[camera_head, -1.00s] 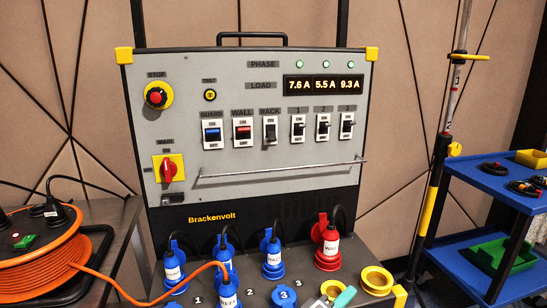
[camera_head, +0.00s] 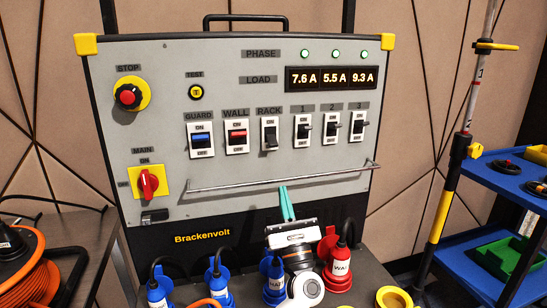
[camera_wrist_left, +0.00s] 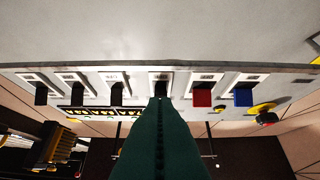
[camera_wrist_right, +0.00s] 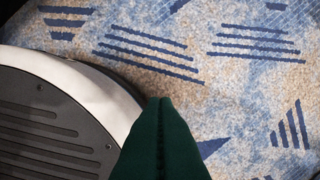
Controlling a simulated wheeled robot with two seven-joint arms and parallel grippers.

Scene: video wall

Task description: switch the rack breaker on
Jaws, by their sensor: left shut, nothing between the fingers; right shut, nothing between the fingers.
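The rack breaker (camera_head: 269,136) is the black toggle under the RACK label on the grey panel (camera_head: 225,165). Its lever looks tilted down, with the ON mark clear above it. My left gripper (camera_head: 284,190) is shut and empty. Its teal fingers point up at the panel, below the rack breaker in the head view and overlapping the rail. In the left wrist view the finger tip (camera_wrist_left: 160,102) lines up with the rack breaker (camera_wrist_left: 161,86); the remaining gap is hard to judge. My right gripper (camera_wrist_right: 160,103) is shut and empty over the carpet, outside the head view.
A metal rail (camera_head: 240,184) crosses the panel below the switches. The red wall breaker (camera_head: 236,136) is left of the rack breaker, and breaker 1 (camera_head: 303,131) is right. Plugs (camera_head: 218,285) stand below. A blue cart (camera_head: 495,190) is at the right.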

